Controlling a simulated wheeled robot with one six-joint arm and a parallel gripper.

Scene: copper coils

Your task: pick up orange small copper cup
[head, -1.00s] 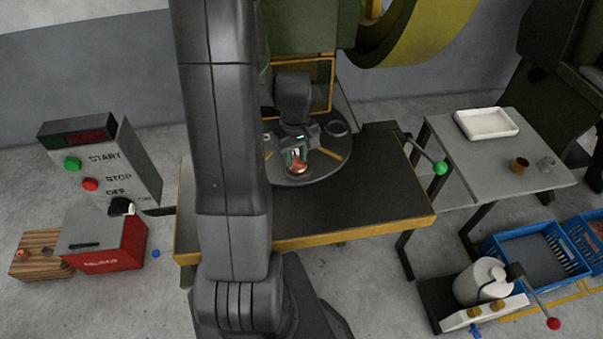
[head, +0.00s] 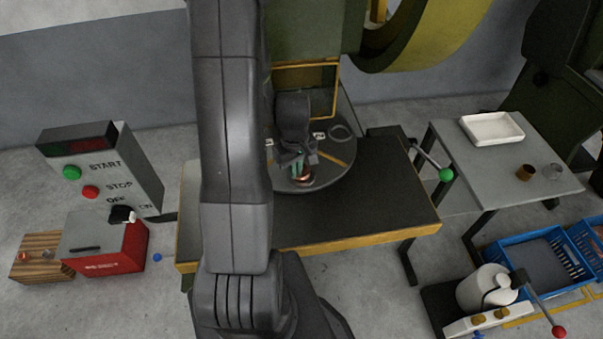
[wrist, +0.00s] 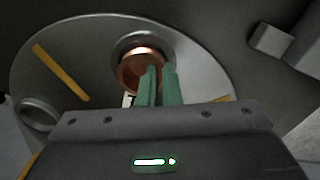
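The small orange copper cup (wrist: 131,70) sits in a round seat on the grey round plate in the wrist view, its open mouth facing the camera. In the head view the cup (head: 304,181) shows as a small copper patch below my fingers. My gripper (wrist: 160,69) has two green fingers with a narrow gap between them. The left fingertip overlaps the cup's opening and the right one is near its right rim; contact cannot be told. My gripper (head: 298,170) also shows in the head view, pointing down. The fingers hide part of the cup's right side.
The round plate (wrist: 70,45) carries yellow strips and an empty metal ring (wrist: 38,114). It lies on a dark table (head: 380,195) below a green machine. A side table (head: 465,160) at right holds a white tray (head: 491,128), a brown cup (head: 525,172) and a clear cup.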

